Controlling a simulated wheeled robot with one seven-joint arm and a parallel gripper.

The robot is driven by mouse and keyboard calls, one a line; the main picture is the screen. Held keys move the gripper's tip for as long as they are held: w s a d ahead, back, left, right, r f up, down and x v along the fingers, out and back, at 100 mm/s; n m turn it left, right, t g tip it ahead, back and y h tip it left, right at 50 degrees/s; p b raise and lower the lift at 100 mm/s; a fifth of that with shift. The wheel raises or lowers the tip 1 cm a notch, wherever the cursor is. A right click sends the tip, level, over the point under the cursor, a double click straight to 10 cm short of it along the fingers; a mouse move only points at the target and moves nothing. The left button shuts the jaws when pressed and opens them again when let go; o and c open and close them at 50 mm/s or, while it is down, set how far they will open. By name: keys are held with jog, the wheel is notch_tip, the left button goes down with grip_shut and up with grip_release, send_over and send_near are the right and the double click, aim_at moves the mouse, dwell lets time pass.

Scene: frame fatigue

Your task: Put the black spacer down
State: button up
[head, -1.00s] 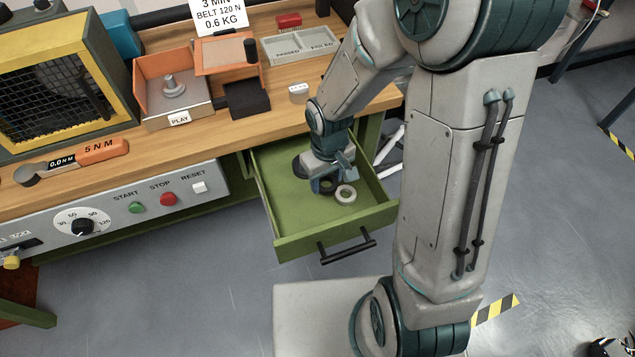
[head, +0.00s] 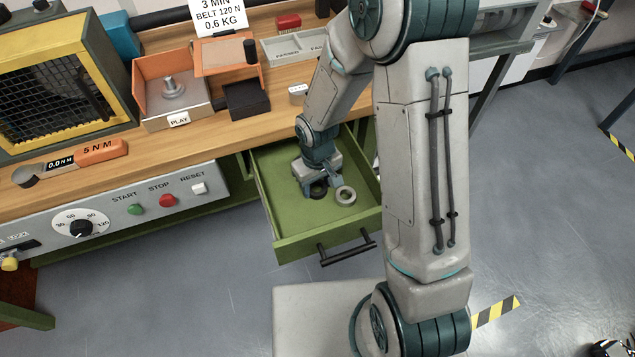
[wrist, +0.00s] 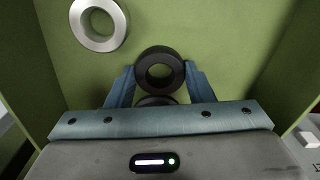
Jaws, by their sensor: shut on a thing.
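My gripper (head: 318,188) points down inside the open green drawer (head: 285,228) and is shut on the black spacer (wrist: 143,73). In the wrist view the spacer is a thick black ring between the two blue fingertips. In the head view it shows as a dark ring (head: 319,194) under the fingers, low in the drawer. I cannot tell whether it touches the drawer floor. A second dark round shape (wrist: 155,101) shows partly behind it, nearer the palm; I cannot tell what it is.
A silver ring (wrist: 98,46) lies on the drawer floor beside the gripper, to its right in the head view (head: 346,202). The drawer's walls surround the gripper closely. Bare green floor shows toward the drawer's front. The wooden bench (head: 215,133) stands behind.

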aim_at(317, 192)
jog(key=shift+f, duration=0.25)
jog(key=o, duration=1.1)
jog(key=shift+r, duration=0.1)
jog(key=shift+r, duration=0.1)
notch_tip(317, 192, up, 12)
jog(key=p, duration=0.2)
jog(key=s+d+r+m+t, duration=0.1)
jog(key=s+d+r+m, duration=0.1)
jog(key=s+d+r, duration=0.1)
jog(key=s+d+r+m, duration=0.1)
jog(key=s+d+r, duration=0.3)
jog(key=s+r, duration=0.1)
jog(key=s+d+r+m+t, duration=0.1)
jog(key=s+d+r+m, duration=0.1)
jog(key=s+d+r, duration=0.2)
jog(key=shift+s+r+m+t, duration=0.3)
jog(key=shift+s+r, duration=0.1)
jog(key=shift+r, duration=0.3)
